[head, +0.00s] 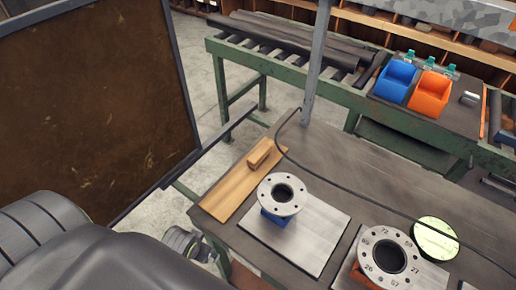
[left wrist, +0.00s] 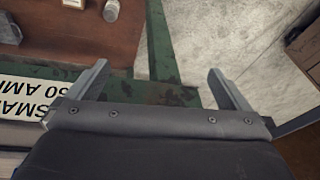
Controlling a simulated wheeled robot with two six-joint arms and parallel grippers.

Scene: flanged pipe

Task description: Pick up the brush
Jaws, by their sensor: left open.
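A small light-brown wooden piece, which looks like the brush (head: 260,153), lies on a wooden board (head: 228,194) at the left end of the workbench in the head view. Its bristles cannot be made out. My left gripper (left wrist: 158,68) is open and empty in the left wrist view, its two fingers wide apart over a green metal frame and the floor. The brush is not in the left wrist view. My left arm fills the lower left of the head view, away from the brush. My right gripper is not in view.
Flanged pipe pieces (head: 282,195) (head: 388,256) stand on metal plates on the workbench (head: 370,187). A black cable crosses behind them, near an upright post (head: 317,65). A brown panel (head: 95,105) stands at the left. Blue (head: 395,82) and orange (head: 430,93) bins sit on the far bench.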

